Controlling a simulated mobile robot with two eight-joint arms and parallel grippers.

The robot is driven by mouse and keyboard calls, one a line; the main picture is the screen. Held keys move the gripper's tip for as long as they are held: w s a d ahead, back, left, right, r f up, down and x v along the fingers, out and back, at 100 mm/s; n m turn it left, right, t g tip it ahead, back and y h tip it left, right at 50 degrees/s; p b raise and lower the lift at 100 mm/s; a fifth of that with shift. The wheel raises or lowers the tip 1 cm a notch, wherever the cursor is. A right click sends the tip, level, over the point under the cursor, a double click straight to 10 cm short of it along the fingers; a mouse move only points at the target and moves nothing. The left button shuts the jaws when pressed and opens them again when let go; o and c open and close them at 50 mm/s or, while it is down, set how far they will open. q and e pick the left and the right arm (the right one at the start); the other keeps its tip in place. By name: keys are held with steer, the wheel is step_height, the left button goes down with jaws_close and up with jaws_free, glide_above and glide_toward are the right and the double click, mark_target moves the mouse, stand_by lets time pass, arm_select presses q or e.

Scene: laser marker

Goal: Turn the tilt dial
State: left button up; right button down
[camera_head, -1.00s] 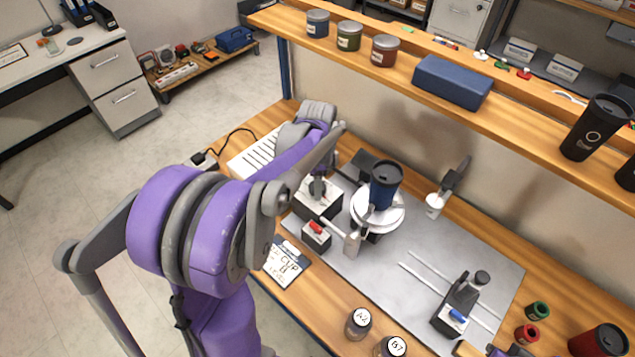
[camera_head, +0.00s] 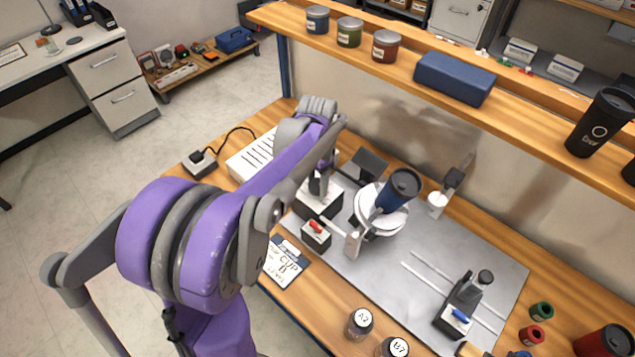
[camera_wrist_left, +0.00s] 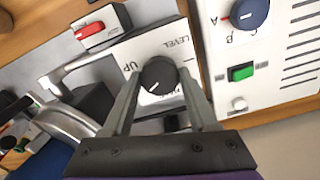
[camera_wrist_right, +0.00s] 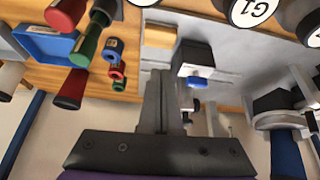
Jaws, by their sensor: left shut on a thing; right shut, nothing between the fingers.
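The tilt dial (camera_wrist_left: 157,75) is a round black knob with a white mark, on a white plate (camera_wrist_left: 178,43) lettered UP and LEVEL. My left gripper (camera_wrist_left: 158,82) is shut on the dial, one finger on each side. In the head view my left gripper (camera_head: 319,178) is over the grey-and-white dial box (camera_head: 318,203), and the arm partly hides it. A dark blue tumbler (camera_head: 398,190) leans to the right on the round white holder (camera_head: 383,222). My right gripper (camera_wrist_right: 160,105) is shut and empty in its wrist view.
A box with a red switch (camera_head: 316,234) stands just in front of the dial box. A white control unit (camera_head: 255,155) is left of it. A grey stand with a blue switch (camera_head: 462,308), jars (camera_head: 360,322) and red and green rings (camera_head: 542,311) are at the right and front.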

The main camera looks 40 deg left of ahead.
arm_select(q)
steer(key=n, duration=0.3)
steer(key=shift+n+b, duration=0.3)
steer(key=shift+b, duration=0.05)
steer(key=n, duration=0.3)
steer(key=shift+n+b, duration=0.3)
steer(key=n, duration=0.3)
steer(key=shift+n, duration=0.4)
steer(key=n+b, duration=0.1)
steer(key=n, duration=0.2)
steer(key=shift+n, duration=0.3)
steer(key=n, duration=0.3)
steer(key=shift+n, duration=0.3)
steer(key=n, duration=0.3)
steer(key=shift+n, duration=0.3)
steer(key=n, duration=0.4)
steer(key=shift+b, duration=0.4)
steer(key=shift+n, duration=1.9)
arm_select(e)
steer(key=shift+s+f, duration=0.25)
steer(key=shift+f, duration=0.5)
steer(key=shift+s+f, duration=0.3)
steer(key=shift+f, duration=0.5)
steer(key=shift+s+f, duration=0.25)
steer(key=shift+f, duration=0.5)
